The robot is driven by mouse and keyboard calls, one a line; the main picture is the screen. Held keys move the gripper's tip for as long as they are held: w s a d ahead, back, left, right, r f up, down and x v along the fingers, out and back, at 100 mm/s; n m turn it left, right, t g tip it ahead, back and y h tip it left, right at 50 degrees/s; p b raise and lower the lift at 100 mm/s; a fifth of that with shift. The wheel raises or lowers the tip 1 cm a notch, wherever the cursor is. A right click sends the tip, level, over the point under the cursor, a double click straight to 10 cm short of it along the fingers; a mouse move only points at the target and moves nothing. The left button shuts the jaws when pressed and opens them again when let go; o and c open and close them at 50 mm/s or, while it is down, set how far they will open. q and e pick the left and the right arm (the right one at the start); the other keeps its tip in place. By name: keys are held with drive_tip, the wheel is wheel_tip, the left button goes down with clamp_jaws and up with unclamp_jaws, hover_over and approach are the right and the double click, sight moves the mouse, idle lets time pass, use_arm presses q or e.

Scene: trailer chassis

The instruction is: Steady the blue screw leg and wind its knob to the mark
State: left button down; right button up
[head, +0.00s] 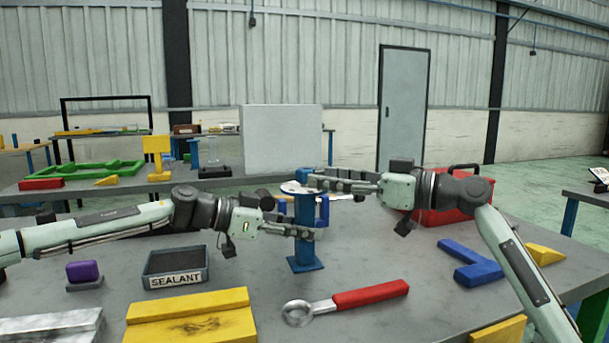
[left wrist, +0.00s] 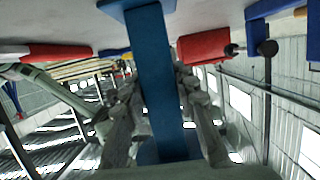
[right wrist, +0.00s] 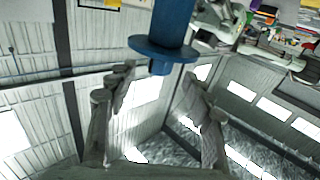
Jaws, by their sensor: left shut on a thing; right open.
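The blue screw leg (head: 305,213) stands upright on its square foot on the table. A pale disc (head: 292,188) sits near its top, with a blue end piece above it. My left gripper (head: 306,229) is shut on the post below the disc; in the left wrist view the blue post (left wrist: 158,75) runs between its fingers. My right gripper (head: 318,181) is open at the top of the leg. In the right wrist view, the leg's blue flange and stub (right wrist: 162,52) lie between and beyond the open fingers (right wrist: 158,85). I cannot make out the mark.
A sealant tray (head: 176,268), a yellow block (head: 190,318) and a red-handled ring wrench (head: 368,293) lie in front. A blue angled piece (head: 470,262) is at right. A red toolbox (head: 440,217) stands behind my right gripper. Bare tabletop surrounds the leg's foot.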

sight(304, 176)
drive_tip(key=shift+x, duration=2.75)
clamp_jaws()
drive_tip(key=shift+m+t, duration=0.3)
drive_tip(key=shift+t, duration=0.1)
drive_tip(key=m+t+h, duration=0.3)
drive_tip(key=t+h, duration=0.1)
drive_tip(key=shift+a+f+m, duration=0.1)
drive_tip(key=shift+m, duration=0.2)
drive_tip(key=shift+m+t+h, duration=0.6)
drive_tip(key=shift+t+h, duration=0.1)
drive_tip(key=shift+t, duration=0.1)
drive_tip(key=shift+h, duration=0.3)
